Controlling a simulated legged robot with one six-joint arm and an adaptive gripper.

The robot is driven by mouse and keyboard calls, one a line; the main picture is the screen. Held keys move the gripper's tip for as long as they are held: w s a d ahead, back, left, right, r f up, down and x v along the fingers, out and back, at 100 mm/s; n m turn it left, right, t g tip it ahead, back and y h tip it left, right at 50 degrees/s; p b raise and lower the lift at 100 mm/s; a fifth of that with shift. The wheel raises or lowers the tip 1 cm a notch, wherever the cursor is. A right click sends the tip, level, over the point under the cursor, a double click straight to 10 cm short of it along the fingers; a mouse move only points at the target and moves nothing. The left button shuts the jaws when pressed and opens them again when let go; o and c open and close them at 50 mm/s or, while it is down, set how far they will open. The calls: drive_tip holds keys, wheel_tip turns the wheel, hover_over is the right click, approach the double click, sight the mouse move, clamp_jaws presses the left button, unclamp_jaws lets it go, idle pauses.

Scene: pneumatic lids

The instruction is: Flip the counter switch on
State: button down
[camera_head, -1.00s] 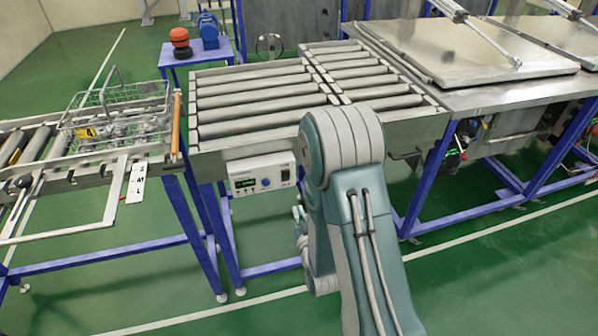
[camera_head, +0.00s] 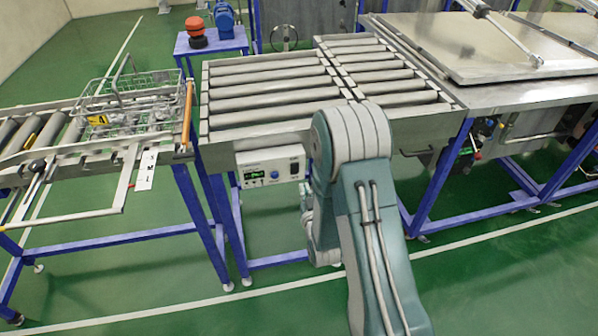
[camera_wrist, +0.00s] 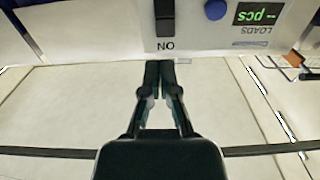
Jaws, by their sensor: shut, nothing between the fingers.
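The counter is a white box (camera_head: 262,179) on the front of the roller table. It has a green display (camera_head: 254,175), a blue knob (camera_head: 275,174) and a black switch (camera_head: 294,167). In the wrist view the panel appears upside down, with the black switch (camera_wrist: 164,18) at the top, the "ON" label by it, and the blue knob (camera_wrist: 215,9) and lit display (camera_wrist: 258,14) to its right. My gripper (camera_wrist: 160,66) is shut and empty, its fingertips pointing at the panel just below the switch in the picture. I cannot tell whether they touch. In the head view my arm hides the gripper.
The roller table (camera_head: 270,138) stands above the counter. A wire basket (camera_head: 135,115) sits on the left conveyor. A steel machine with lids (camera_head: 500,50) is on the right. Blue legs frame open green floor (camera_head: 180,265) in front.

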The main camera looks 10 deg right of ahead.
sight(296, 167)
drive_tip(key=w, duration=0.4)
drive_tip(key=w+a, duration=0.1)
drive_tip(key=w, duration=0.1)
drive_tip(key=shift+w+d, duration=0.35)
drive_tip(key=shift+w, duration=0.3)
drive_tip(key=shift+a, duration=0.15)
drive_tip(key=shift+w+g, duration=0.2)
drive_tip(key=shift+g, duration=0.1)
